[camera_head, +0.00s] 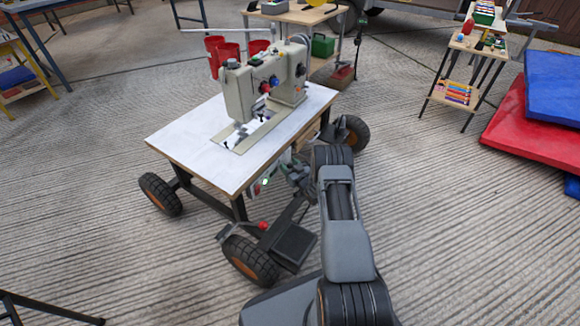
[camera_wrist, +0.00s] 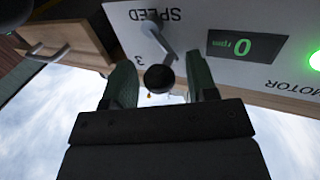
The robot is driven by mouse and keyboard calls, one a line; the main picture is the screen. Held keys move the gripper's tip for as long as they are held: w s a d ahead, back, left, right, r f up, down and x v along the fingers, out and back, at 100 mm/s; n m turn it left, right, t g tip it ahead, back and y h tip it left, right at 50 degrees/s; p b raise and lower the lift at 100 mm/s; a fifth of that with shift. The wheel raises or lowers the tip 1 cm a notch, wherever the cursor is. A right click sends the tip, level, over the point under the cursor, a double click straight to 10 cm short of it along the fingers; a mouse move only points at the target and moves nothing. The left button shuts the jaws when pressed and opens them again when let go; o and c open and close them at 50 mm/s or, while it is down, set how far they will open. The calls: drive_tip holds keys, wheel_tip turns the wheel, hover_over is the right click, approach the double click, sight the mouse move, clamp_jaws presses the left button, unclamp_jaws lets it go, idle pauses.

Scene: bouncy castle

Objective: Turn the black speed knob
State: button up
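The black speed knob (camera_wrist: 159,78) is a round ball on the end of a short grey lever (camera_wrist: 163,42), below the upside-down word SPEED in the wrist view. My gripper (camera_wrist: 160,66) is open, with one green finger on each side of the knob. Gaps show between the knob and both fingers, so it is not gripped. In the head view my gripper (camera_head: 290,168) is at the front edge of the sewing machine table, and the knob is hidden there.
The white control panel (camera_wrist: 215,72) has a green display (camera_wrist: 243,47) reading 0 rpm and a lit green motor light (camera_wrist: 316,60). A wooden drawer (camera_wrist: 68,44) is beside it. The sewing machine (camera_head: 262,82) stands on the wheeled table (camera_head: 185,138). A wheel (camera_head: 250,260) is near my arm.

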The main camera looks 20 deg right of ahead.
drive_tip(key=c, duration=0.8)
drive_tip(key=shift+w+d+r+m+g, duration=0.15)
drive_tip(key=shift+m+g, duration=0.1)
drive_tip(key=shift+m, duration=0.3)
drive_tip(key=shift+w+d+r+m+g, duration=0.15)
drive_tip(key=shift+m+g, duration=0.1)
drive_tip(key=shift+m, duration=0.3)
drive_tip(key=shift+c, duration=0.2)
drive_tip(key=shift+w+d+f+m+g, duration=0.1)
drive_tip(key=shift+d+m+g, duration=0.15)
drive_tip(key=shift+m, duration=0.4)
drive_tip(key=shift+w+d+m+g, duration=0.15)
drive_tip(key=shift+m+g, duration=0.2)
drive_tip(key=shift+m, duration=0.3)
drive_tip(key=o, duration=0.9)
drive_tip(key=p+v, duration=0.5)
drive_tip(key=v, duration=0.9)
drive_tip(key=shift+d, duration=0.15)
drive_tip(key=shift+w, duration=0.1)
